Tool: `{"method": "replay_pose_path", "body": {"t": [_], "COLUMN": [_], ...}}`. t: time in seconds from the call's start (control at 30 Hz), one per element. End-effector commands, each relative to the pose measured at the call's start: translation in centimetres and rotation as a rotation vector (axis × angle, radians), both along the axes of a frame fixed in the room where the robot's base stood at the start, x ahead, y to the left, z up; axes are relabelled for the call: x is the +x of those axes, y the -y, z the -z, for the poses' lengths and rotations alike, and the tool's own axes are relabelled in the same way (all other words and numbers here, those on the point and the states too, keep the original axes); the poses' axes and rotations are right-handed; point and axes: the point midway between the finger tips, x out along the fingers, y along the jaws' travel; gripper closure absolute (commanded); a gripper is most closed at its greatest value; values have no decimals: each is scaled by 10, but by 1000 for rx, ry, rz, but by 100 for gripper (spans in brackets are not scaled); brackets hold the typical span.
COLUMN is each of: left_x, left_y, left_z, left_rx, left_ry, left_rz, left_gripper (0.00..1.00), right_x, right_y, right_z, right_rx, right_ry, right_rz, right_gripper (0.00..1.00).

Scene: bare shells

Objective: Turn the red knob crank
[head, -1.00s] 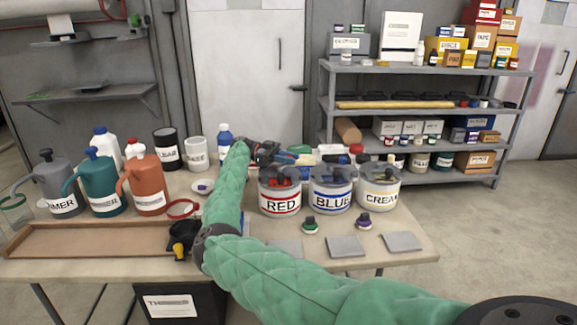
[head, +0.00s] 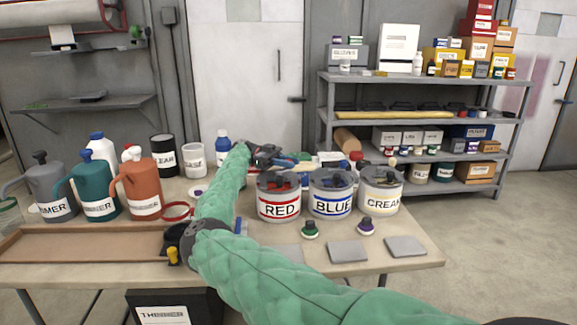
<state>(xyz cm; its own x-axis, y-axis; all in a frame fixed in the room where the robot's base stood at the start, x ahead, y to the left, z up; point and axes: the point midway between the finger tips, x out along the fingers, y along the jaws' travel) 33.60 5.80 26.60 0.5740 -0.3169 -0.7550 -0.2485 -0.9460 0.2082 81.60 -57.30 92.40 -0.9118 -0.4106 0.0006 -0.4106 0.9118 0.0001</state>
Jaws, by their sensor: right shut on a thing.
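The RED can (head: 279,204) stands on the table, left of the BLUE can (head: 331,201) and the CREAM can (head: 380,197). A small red crank part shows on the RED can's dark top. My right gripper (head: 277,160) is at the end of the green-sleeved arm, just above and behind the RED can's lid. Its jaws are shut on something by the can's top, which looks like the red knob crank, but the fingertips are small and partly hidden. My left gripper is not in view.
Grey, teal and orange jugs (head: 141,187) stand at the left behind a brown tray (head: 85,244). Green and purple knobs (head: 366,226) and grey pads (head: 347,251) lie in front of the cans. A shelf (head: 420,135) stands behind.

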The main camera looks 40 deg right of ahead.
Motion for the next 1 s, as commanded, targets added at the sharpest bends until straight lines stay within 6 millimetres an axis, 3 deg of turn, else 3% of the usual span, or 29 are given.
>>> {"method": "replay_pose_path", "body": {"t": [0.37, 0.4, 0.5, 0.83, 1.0], "left_x": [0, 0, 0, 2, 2], "left_y": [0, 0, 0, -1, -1], "left_z": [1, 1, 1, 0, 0], "left_rx": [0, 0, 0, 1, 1], "left_ry": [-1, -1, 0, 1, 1], "left_rz": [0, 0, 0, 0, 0], "left_gripper": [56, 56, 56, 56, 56], "right_x": [0, 0, 0, 0, 0], "right_y": [0, 0, 0, 0, 0], "right_z": [-1, -1, -1, -2, -18], "right_rx": [-1, -1, -1, -1, -1], "right_ry": [0, 0, 0, 0, 1], "right_rz": [1, 1, 1, 1, 1], "right_gripper": [100, 76, 57, 57, 57]}}
